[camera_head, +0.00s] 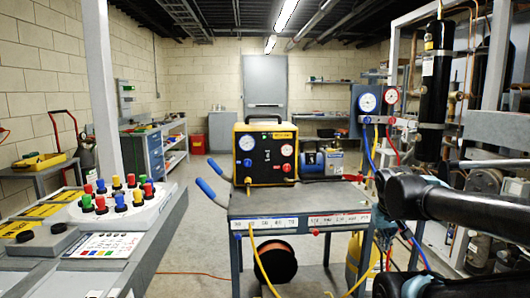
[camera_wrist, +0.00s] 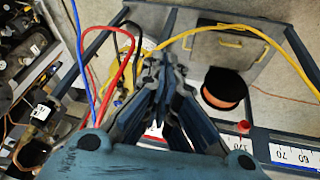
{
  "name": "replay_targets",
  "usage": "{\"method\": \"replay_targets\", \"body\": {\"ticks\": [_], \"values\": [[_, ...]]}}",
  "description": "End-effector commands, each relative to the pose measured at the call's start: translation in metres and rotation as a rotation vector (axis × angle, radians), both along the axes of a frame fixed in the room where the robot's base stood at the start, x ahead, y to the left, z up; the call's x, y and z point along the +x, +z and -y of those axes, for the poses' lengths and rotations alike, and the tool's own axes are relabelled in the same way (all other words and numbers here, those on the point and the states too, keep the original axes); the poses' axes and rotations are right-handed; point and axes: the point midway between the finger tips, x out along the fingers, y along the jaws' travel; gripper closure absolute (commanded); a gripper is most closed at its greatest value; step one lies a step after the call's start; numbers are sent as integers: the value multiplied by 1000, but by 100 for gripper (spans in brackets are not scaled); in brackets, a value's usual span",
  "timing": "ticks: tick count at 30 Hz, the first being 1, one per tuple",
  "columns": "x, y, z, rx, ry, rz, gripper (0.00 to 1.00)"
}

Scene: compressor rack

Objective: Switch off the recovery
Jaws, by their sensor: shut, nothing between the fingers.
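The recovery machine, a black box with a yellow frame (camera_head: 265,154), stands on the cart's top in the head view. Its front carries two round gauges, small knobs and a small switch-like part near the middle; the switch's position is too small to tell. My gripper (camera_wrist: 158,62) shows in the wrist view with its fingers together and nothing between them. It is over the cart's edge and hoses, and the recovery machine is not in that view. In the head view my arm reaches in from the right, apart from the machine.
The cart (camera_head: 300,202) has blue handles at its left. A blue vacuum pump (camera_head: 323,164) stands right of the machine. Manifold gauges (camera_head: 367,102) and hoses hang at the right near the compressor rack. A left bench (camera_head: 40,272) holds coloured knobs. Floor left of the cart is clear.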

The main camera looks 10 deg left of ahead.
Motion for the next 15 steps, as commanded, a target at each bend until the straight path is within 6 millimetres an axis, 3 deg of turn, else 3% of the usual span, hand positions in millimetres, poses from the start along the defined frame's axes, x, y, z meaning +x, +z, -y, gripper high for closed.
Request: {"method": "replay_targets", "body": {"ticks": [8, 15], "values": [[80, 54, -40, -78, 138, 206, 100], [139, 101, -99, -111, 274, 389, 100]]}}
